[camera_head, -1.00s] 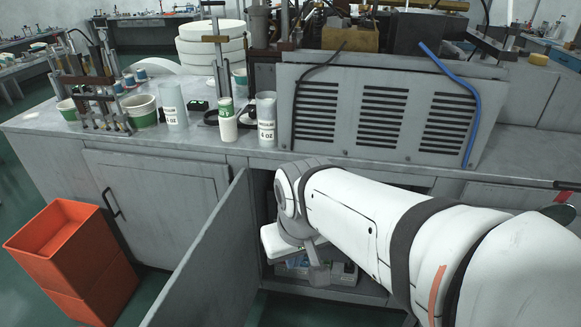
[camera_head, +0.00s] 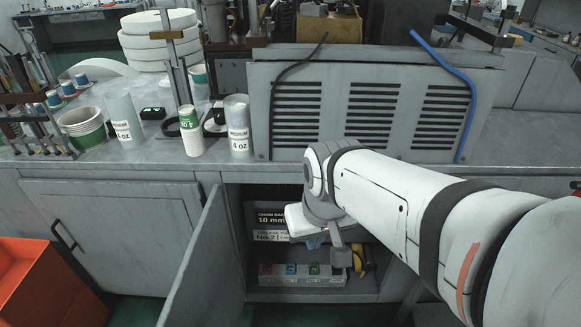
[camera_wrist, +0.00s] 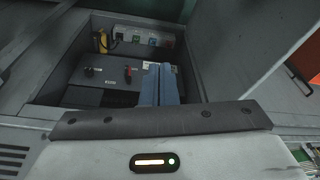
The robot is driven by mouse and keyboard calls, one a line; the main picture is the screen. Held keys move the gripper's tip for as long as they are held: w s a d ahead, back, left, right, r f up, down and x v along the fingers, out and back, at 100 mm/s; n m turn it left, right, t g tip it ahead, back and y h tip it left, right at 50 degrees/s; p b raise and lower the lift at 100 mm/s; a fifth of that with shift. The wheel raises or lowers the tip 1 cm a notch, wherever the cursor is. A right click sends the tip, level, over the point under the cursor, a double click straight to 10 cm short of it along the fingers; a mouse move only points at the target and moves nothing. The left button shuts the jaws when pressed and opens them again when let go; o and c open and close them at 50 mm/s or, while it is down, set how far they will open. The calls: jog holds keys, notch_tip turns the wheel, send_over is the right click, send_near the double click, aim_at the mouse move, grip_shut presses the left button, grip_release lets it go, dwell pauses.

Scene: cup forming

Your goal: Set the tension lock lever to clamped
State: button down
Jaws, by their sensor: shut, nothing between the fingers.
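The open cabinet under the bench holds a dark panel (camera_wrist: 106,76) in the wrist view. On it are a small red-handled control (camera_wrist: 128,72) and a small black control (camera_wrist: 90,71); I cannot tell which is the tension lock lever, nor its setting. My gripper (camera_wrist: 160,72) shows blue-grey fingers pressed together and empty, pointing into the cabinet. The fingertips appear to the right of the red control, and I see no contact. In the head view my gripper (camera_head: 314,243) is partly hidden below my wrist at the cabinet opening.
The cabinet door (camera_head: 205,262) stands open on the left. Inside are a grey box with coloured squares (camera_head: 300,275), a yellow item (camera_head: 361,260) and a lettered sign (camera_head: 268,222). Cups (camera_head: 82,127) and a grey vented housing (camera_head: 350,70) stand on the bench. An orange crate (camera_head: 45,290) is left.

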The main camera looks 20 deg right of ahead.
jog(key=w+d+f+m+y+b, duration=0.15)
jog(key=w+d+f+b, duration=0.25)
jog(key=w+f+b, duration=0.65)
jog(key=w+d+f+m+t+y+b, duration=0.1)
jog(key=w+d+f+t+b, duration=0.1)
jog(key=w+d+f+b, duration=0.85)
jog(key=w+d+f+m+t+y+b, duration=0.15)
jog(key=w+d+f+b, duration=0.45)
jog(key=d+f, duration=0.75)
jog(key=w+a+f+h+b, duration=0.1)
jog(key=w+a+f+b, duration=0.1)
jog(key=w+a+f, duration=0.6)
jog(key=shift+w+f, duration=0.25)
jog(key=shift+f, duration=0.35)
jog(key=shift+f+t, duration=0.1)
jog(key=shift+t, duration=0.15)
jog(key=shift+w+a+f+b, duration=0.1)
jog(key=shift+w+a+b, duration=0.1)
jog(key=shift+a+b, duration=0.55)
